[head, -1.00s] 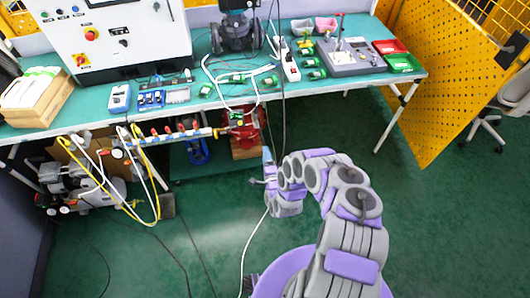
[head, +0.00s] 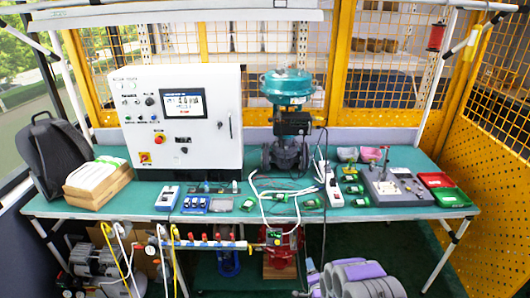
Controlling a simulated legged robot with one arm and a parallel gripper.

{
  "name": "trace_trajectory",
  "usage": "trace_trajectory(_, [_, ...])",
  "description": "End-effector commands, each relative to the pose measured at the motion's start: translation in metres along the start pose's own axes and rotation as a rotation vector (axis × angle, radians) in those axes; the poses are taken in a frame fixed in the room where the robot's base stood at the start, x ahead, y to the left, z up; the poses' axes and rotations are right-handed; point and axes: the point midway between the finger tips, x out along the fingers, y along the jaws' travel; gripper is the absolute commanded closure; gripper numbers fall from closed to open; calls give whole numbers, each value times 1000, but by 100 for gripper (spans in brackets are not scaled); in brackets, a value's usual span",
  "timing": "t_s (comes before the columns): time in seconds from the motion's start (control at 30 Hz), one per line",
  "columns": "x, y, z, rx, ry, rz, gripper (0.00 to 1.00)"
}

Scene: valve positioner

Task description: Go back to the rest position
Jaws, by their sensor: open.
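My arm is folded low at the bottom right of the head view, in front of the bench. Its grey and lilac links show at the picture's lower edge. My gripper (head: 301,292) shows only as a small part at the bottom edge, left of these links. It is open, and I see nothing held in it. The valve positioner assembly, with a teal round actuator (head: 287,84) on a dark valve body, stands upright on the bench behind, well apart from my gripper.
The green-topped bench (head: 400,212) spans the view. A white control cabinet (head: 176,118) stands on it at left, a grey device (head: 393,188) and red and green trays (head: 450,197) at right. Hoses and a red pump (head: 280,250) are below. A yellow perforated panel (head: 490,190) bounds the right side.

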Motion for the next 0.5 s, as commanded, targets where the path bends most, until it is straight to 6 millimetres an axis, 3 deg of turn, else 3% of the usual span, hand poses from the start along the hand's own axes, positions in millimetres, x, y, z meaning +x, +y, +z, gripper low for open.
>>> trace_trajectory(0.23, [1, -35, -55, -225, -24, 174, 32])
trace_trajectory(0.5, [-25, -76, -103, -416, -62, 373, 32])
